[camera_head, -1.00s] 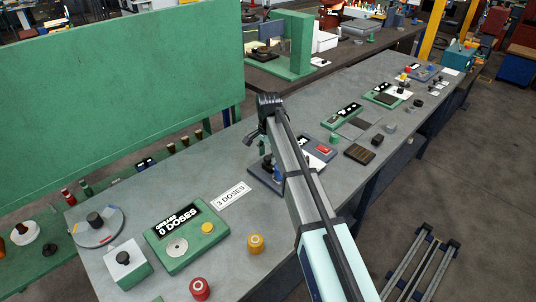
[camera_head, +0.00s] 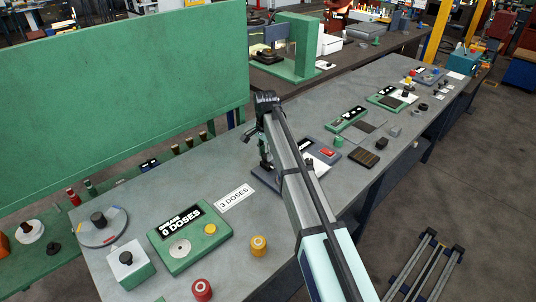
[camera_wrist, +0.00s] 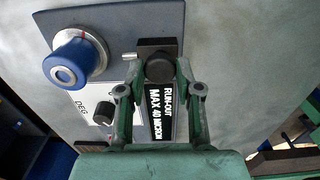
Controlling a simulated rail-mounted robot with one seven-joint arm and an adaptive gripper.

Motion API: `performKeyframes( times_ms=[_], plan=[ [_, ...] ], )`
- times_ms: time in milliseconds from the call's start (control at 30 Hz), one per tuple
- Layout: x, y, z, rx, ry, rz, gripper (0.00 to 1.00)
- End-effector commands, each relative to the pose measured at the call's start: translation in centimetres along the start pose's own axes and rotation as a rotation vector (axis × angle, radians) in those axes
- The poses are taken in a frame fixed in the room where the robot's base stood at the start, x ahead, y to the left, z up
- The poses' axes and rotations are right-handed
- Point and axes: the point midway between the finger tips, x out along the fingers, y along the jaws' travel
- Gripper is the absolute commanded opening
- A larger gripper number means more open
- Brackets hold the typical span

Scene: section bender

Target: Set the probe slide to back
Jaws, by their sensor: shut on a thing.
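The probe slide's dark round knob (camera_wrist: 160,67) shows in the wrist view, on a black block at the top of a black strip labelled "RUN-OUT MAX 40 MICRON". My gripper (camera_wrist: 160,76) has one finger on each side of the knob and is shut on it. The strip's lower end is hidden by my gripper. In the head view my gripper is low over the dark grey bender panel (camera_head: 262,181), mostly hidden by my arm. The knob cannot be made out there.
A blue knob (camera_wrist: 74,60) and a small black dial (camera_wrist: 104,113) sit left of the slide.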

Motion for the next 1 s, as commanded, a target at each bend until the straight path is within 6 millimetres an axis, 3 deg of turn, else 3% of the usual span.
performKeyframes(
  times_ms=[33,100,567,1000],
  plan=[
    [-0.1,-0.6,-0.1,-0.002,0.002,-0.013,0.38],
    [-0.1,-0.6,-0.1,-0.002,0.001,-0.012,0.6],
    [-1.1,-0.4,-0.1,-0.001,0.002,-0.009,0.6],
    [-8.8,-0.4,-0.1,-0.002,0.002,-0.01,0.6]
  ],
)
